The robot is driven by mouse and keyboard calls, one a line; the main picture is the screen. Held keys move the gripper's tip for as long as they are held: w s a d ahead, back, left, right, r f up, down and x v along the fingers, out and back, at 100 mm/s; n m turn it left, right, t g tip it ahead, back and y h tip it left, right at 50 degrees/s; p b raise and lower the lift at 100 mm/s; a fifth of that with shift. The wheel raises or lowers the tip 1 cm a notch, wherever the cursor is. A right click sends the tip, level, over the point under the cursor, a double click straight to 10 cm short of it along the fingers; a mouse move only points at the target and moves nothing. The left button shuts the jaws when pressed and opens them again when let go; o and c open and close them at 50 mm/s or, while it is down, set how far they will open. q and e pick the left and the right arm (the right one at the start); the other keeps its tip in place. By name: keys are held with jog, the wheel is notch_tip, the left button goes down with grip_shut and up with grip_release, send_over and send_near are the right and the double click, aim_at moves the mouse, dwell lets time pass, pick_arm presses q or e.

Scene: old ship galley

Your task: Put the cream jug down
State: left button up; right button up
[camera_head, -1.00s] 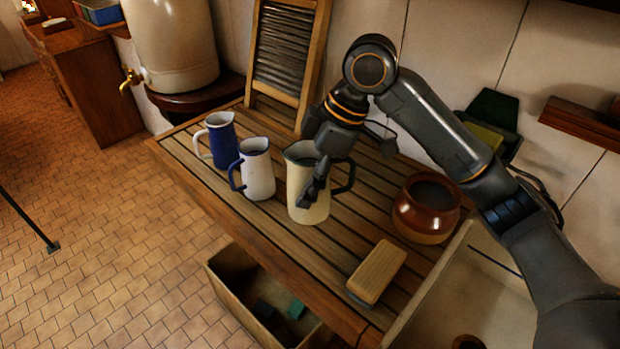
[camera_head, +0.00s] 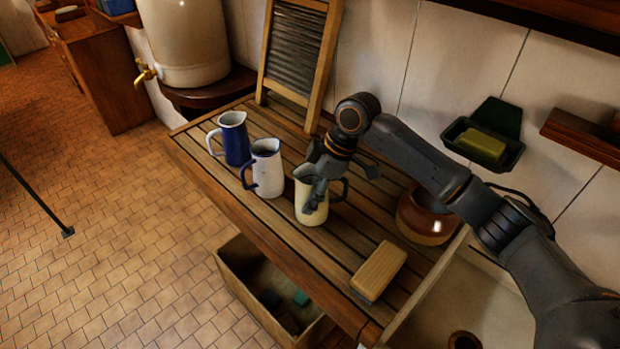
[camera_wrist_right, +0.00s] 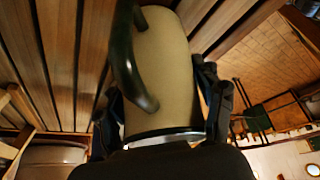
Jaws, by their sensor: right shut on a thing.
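The cream jug (camera_head: 309,204), with a dark rim and black handle, is upright at the slatted wooden drainboard (camera_head: 292,238), right of the other jugs. My right gripper (camera_head: 317,190) is shut on it, one finger across its near side. In the right wrist view the jug's body (camera_wrist_right: 172,65) lies between both fingers, its black handle (camera_wrist_right: 124,55) to the left. I cannot tell whether its base touches the slats or hovers just above. My left gripper is not in view.
A white jug (camera_head: 266,172) and a blue jug (camera_head: 235,142) stand to the left. A brown pot (camera_head: 424,222) is right, partly behind my arm. A washboard (camera_head: 297,45) leans behind. The sink (camera_head: 480,300) is at lower right.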

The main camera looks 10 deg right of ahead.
dwell(0.3)
jog(key=o, duration=1.8)
jog(key=shift+f, duration=0.15)
jog(key=b+v, duration=0.3)
jog(key=v, duration=0.9)
jog(key=shift+s, duration=0.1)
jog(key=shift+a, duration=0.15)
